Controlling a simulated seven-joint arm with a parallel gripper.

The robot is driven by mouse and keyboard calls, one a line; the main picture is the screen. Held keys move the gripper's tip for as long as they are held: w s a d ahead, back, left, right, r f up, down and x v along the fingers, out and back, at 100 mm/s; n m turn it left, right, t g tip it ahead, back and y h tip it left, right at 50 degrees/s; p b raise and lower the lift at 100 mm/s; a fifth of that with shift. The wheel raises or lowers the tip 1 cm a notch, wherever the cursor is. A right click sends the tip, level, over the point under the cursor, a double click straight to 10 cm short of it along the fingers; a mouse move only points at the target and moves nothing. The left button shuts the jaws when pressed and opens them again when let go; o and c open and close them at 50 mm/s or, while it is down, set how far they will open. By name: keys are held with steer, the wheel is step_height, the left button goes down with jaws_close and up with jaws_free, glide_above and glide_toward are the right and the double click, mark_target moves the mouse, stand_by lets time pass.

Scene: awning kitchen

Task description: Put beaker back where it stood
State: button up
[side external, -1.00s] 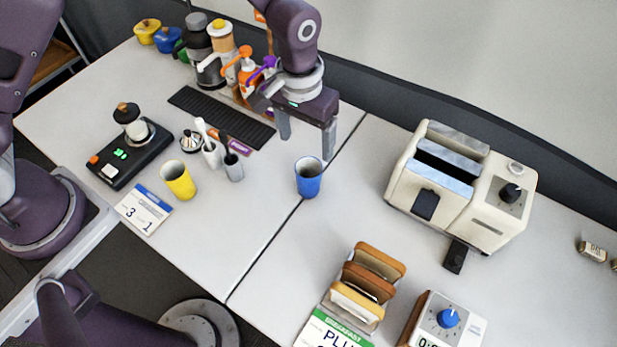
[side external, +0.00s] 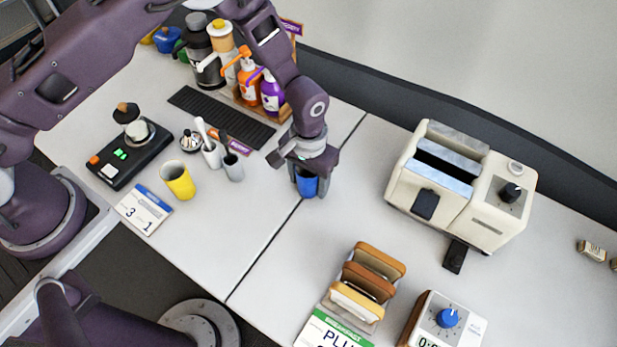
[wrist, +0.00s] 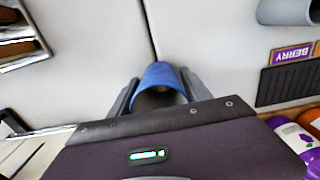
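A blue beaker (side external: 307,184) stands upright on the white table at the seam between two table sections. My gripper (side external: 309,186) is lowered over it, pointing down, and hides its upper part. In the wrist view, the blue beaker (wrist: 161,80) is between the two grey fingers of my gripper (wrist: 160,90), one on each side. The fingers lie very close to its walls; whether they press on it I cannot tell. A yellow beaker (side external: 178,182) stands upright farther left, apart from my gripper.
A black scale-like device (side external: 130,155), grey cups (side external: 233,168) and a calendar card (side external: 146,209) are to the left. A dark mat (side external: 222,118) and bottles (side external: 271,92) are behind. A toaster (side external: 460,190) and toast rack (side external: 366,285) are to the right.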

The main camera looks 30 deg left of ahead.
steer(key=c, duration=1.1)
steer(key=shift+r, duration=0.1)
step_height(320, 180, up, 10)
stand_by(2.7)
